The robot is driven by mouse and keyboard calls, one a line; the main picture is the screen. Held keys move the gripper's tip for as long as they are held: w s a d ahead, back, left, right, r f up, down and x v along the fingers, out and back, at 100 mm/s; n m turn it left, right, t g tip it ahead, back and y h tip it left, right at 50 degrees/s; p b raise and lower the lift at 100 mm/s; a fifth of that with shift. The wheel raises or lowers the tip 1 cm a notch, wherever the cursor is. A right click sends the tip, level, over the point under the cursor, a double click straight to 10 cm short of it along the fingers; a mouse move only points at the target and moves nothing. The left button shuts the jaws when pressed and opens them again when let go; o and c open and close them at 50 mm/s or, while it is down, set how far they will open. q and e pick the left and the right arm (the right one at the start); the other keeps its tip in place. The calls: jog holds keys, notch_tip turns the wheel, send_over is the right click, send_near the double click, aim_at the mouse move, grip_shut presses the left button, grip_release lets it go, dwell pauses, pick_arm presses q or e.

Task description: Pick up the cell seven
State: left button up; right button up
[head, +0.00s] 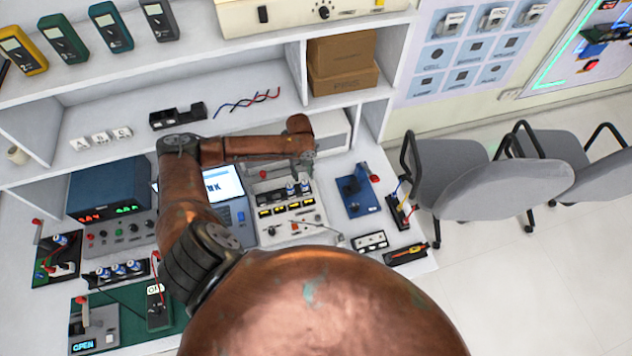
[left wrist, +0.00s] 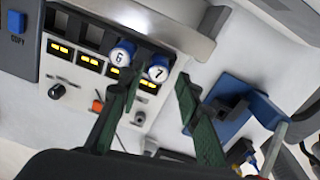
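Cell seven is a white and blue cylinder marked 7 (left wrist: 158,73), standing in a slot of the charger panel (left wrist: 63,76). It also shows small in the head view (head: 305,187). A similar cell marked 6 (left wrist: 121,54) stands just left of it. My left gripper (left wrist: 160,80) is open, its two green fingers spread with cell seven showing between the tips. The left finger passes close to cell 6 and partly covers it. I cannot tell whether either finger touches a cell. My right gripper is in neither view.
A blue fixture (left wrist: 230,105) stands right of the fingers, also on the bench in the head view (head: 357,190). A laptop-like screen (head: 222,184) is left of the panel. A shelf with brown boxes (head: 342,68) is behind. Grey chairs (head: 500,185) stand at right.

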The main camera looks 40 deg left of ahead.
aim_at(305, 181)
pick_arm(q)
jog(key=f, duration=0.4)
jog(key=d+f+p, duration=0.1)
jog(key=f, duration=0.1)
jog(key=shift+s+f, duration=0.1)
jog(key=shift+s, duration=0.05)
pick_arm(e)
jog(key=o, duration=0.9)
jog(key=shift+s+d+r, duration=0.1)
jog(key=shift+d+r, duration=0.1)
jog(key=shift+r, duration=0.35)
pick_arm(q)
jog(key=shift+f, duration=0.15)
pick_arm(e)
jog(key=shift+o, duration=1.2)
pick_arm(q)
jog(key=shift+c, duration=0.4)
jog(key=c, duration=0.5)
grip_shut()
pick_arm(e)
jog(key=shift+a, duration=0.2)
